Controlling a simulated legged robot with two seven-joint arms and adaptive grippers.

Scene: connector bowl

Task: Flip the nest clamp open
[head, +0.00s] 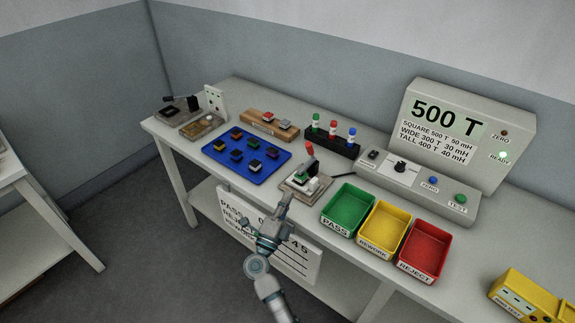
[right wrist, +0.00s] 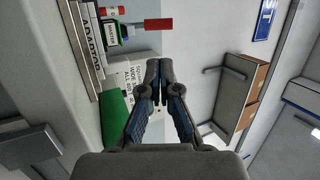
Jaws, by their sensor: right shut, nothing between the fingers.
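The nest clamp (head: 310,151) has a red-tipped handle standing roughly upright on a small pale fixture (head: 294,190) at the table's front edge. A green and white piece sits in the nest under it. In the right wrist view a red handle (right wrist: 158,25) shows near the top, beyond my fingertips and off to one side. My right gripper (head: 286,199) is shut and empty, just in front of the fixture in the head view. It also shows in the right wrist view (right wrist: 159,66), its fingertips together and apart from the handle. My left gripper is not in view.
Green (head: 347,209), yellow (head: 382,228) and red (head: 424,250) bins stand right of the fixture. A blue tray (head: 222,158) of several connectors lies to the left. A black rack (head: 330,143) and a tester (head: 465,130) stand behind. A sign (head: 262,233) hangs below the edge.

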